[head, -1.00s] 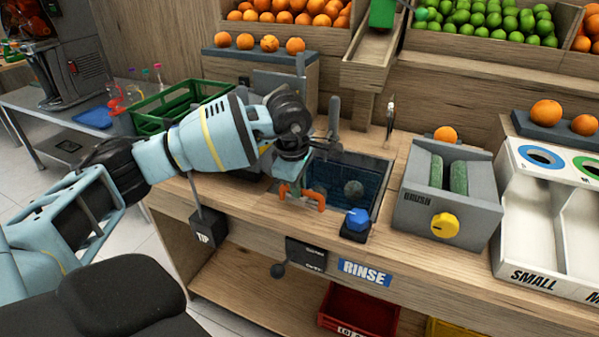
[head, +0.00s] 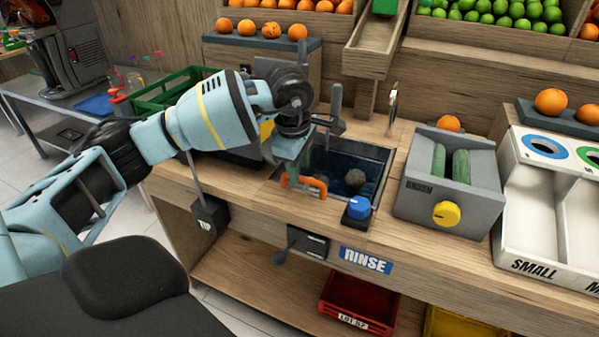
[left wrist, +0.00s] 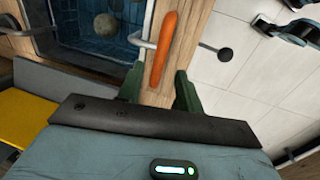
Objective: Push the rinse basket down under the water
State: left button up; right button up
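The rinse tank (head: 375,165) is a dark water-filled basin set in the counter, and a round grey thing (head: 355,177) shows in it. The rinse basket's orange handle (head: 309,184) sits at the tank's front left rim; the basket body is hard to make out in the water. My left gripper (head: 292,178) is beside the handle. In the left wrist view, its two green fingers (left wrist: 160,85) are spread, with the near end of the orange handle (left wrist: 164,45) between them and gaps on both sides. My right gripper is not in view.
A blue knob (head: 358,208) stands at the tank's front right. The grey brush unit (head: 420,205) is farther right, and a tap-like grey post (head: 335,105) rises behind the tank. A green crate (head: 155,100) lies behind my left arm. A black lever hangs below the counter.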

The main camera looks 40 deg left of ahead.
pick_arm(q)
jog(key=r, duration=0.2)
jog(key=s+r, duration=0.1)
jog(key=r, duration=0.1)
jog(key=shift+d+r, duration=0.15)
jog(key=shift+r, duration=0.15)
